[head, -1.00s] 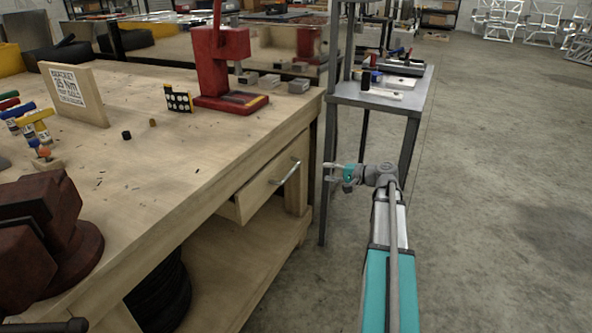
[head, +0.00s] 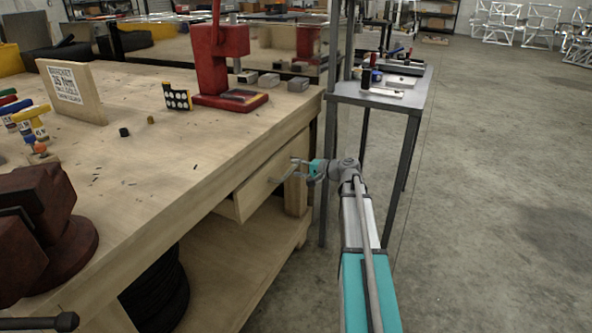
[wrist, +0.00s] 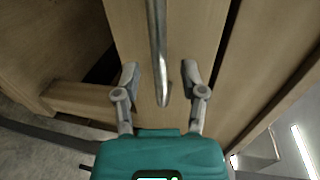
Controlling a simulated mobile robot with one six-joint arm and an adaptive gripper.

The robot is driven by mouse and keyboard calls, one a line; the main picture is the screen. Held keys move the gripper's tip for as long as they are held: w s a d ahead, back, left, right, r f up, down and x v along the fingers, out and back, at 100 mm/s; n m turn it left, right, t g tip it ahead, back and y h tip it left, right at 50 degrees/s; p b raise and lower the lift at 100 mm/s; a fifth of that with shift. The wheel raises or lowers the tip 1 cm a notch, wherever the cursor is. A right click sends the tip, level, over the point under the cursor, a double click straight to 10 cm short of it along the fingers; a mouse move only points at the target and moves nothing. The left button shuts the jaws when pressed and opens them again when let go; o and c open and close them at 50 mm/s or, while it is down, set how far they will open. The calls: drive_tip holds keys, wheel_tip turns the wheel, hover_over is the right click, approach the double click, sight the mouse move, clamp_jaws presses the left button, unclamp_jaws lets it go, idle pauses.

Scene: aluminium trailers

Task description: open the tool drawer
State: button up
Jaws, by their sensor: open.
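The wooden tool drawer (head: 257,187) sits under the workbench top and looks slightly out of line with the bench front; I cannot tell how far it stands out. Its metal bar handle (wrist: 157,50) shows in the wrist view, running down from the top edge to an end between my fingertips. My gripper (head: 292,168) is at the drawer front, partly covering the handle in the head view. In the wrist view my gripper (wrist: 162,82) is open, one finger on each side of the handle, with gaps showing on both sides.
The wooden workbench (head: 150,185) carries a red press (head: 222,65), a dark red vise (head: 40,225) and a sign block (head: 72,92). A grey metal stand (head: 378,98) with tools is close behind my arm. The concrete floor at right is clear.

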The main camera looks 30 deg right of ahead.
drive_tip(key=shift+x, duration=0.9)
clamp_jaws()
